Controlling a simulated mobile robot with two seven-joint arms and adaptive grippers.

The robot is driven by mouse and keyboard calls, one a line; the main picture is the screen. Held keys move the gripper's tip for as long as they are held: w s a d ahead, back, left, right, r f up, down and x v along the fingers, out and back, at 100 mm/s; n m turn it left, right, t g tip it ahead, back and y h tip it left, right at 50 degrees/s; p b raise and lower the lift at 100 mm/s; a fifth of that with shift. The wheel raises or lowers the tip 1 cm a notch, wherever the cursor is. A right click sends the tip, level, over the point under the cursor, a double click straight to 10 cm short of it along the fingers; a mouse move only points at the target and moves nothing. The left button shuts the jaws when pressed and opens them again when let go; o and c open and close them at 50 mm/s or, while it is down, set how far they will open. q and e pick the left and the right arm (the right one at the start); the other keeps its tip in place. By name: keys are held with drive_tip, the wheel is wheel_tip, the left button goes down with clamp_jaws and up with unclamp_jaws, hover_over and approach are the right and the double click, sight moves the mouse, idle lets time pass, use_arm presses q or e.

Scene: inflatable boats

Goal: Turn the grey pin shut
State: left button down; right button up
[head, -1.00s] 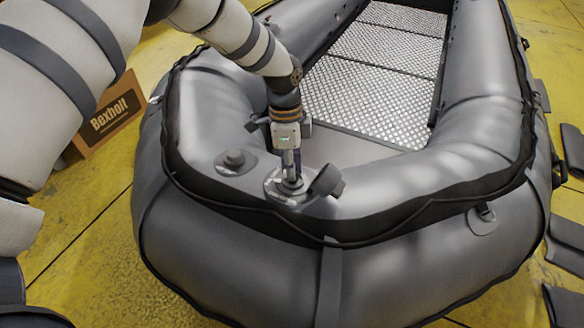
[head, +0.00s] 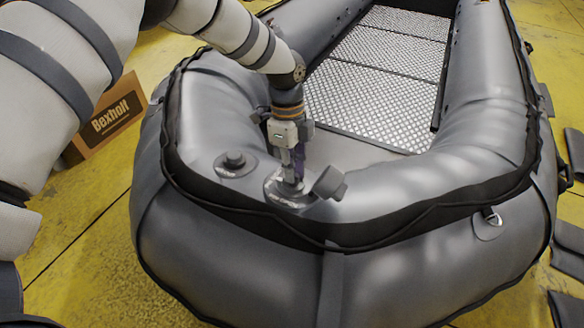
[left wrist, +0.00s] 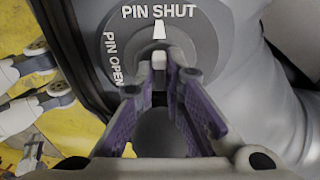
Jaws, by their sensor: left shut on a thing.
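The grey pin (left wrist: 159,64) sits in the round valve plate of the grey boat, and a white mark shows on its tip. The plate (left wrist: 205,42) carries the words PIN SHUT at the top and PIN OPEN at the left. A white wedge mark (left wrist: 159,31) lies under PIN SHUT, in line with the pin's white mark. My left gripper (head: 292,182) points down at the valve on the boat's near end. In the left wrist view its purple-padded fingers (left wrist: 160,75) are shut on the pin. They hide its lower part.
An open black valve cap (head: 328,183) stands right beside the gripper. A second, closed valve (head: 235,160) is on its left. A cardboard box (head: 108,112) stands on the yellow floor. Dark flat pieces (head: 568,255) lie at the right.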

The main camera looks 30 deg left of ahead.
use_arm(q)
drive_tip(key=c, duration=1.7)
unclamp_jaws()
drive_tip(key=r, duration=0.4)
drive_tip(key=a+r, duration=0.1)
drive_tip(key=r, duration=0.3)
drive_tip(key=w+r, duration=0.1)
drive_tip(key=r, duration=0.3)
drive_tip(key=shift+w+a, duration=0.1)
drive_tip(key=shift+a, duration=0.1)
